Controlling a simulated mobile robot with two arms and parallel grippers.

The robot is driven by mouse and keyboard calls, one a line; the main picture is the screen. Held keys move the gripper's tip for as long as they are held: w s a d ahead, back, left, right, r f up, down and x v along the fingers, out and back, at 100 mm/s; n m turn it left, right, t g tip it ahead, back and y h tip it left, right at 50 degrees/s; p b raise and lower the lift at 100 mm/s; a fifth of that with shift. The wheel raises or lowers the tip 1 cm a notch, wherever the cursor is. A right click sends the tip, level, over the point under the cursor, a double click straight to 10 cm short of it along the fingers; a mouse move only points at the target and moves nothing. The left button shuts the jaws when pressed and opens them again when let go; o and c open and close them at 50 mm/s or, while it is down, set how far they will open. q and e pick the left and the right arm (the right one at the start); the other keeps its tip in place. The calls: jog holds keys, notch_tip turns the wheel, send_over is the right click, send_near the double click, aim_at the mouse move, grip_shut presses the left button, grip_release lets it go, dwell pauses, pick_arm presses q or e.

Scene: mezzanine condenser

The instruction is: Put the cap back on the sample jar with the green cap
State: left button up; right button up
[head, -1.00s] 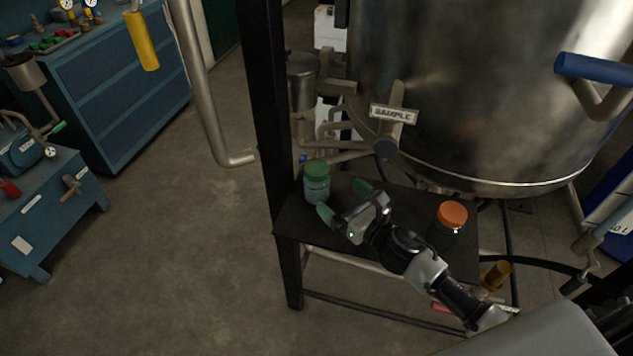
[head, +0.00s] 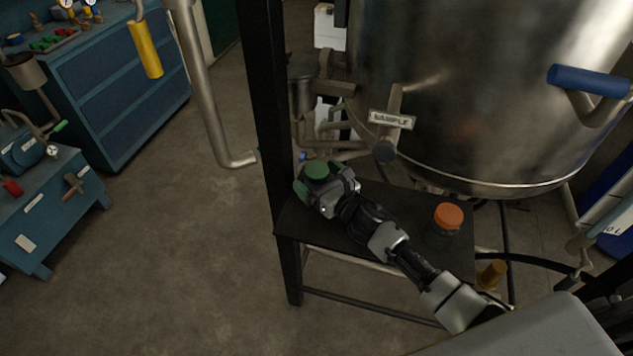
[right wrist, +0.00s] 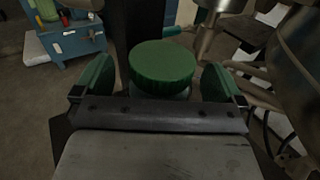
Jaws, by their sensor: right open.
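The sample jar's green cap (head: 317,170) shows at the left end of the dark shelf, largely behind my right gripper. In the right wrist view the green cap (right wrist: 161,66) sits on top of the jar (right wrist: 172,95), of which only a sliver shows below the cap. Whether it is screwed down I cannot tell. My right gripper (head: 322,183) is open, its green-padded fingers on either side of the cap and jar. In the right wrist view a gap shows between each finger and the cap. My left gripper is not in view.
A jar with an orange cap (head: 448,215) stands at the shelf's right end. The dark shelf (head: 290,222) is beside a black post (head: 262,110). A large steel vessel (head: 450,100) and a SAMPLE-tagged valve (head: 391,120) overhang its back. The middle lies under my arm.

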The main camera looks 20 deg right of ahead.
jog(key=shift+w+a, duration=0.15)
jog(key=shift+w, duration=0.2)
jog(key=c, duration=1.1)
jog(key=shift+s+r, duration=0.1)
jog(key=shift+c, duration=0.2)
jog(key=shift+r, duration=0.2)
jog(key=r, duration=0.7)
jog(key=shift+s+a+p, duration=0.1)
jog(key=shift+s+p, duration=0.1)
jog(key=shift+p, duration=0.15)
jog(key=s+a+b, duration=0.2)
jog(key=s+a, duration=0.9)
jog(key=s, duration=0.5)
jog(key=shift+f+b, duration=0.3)
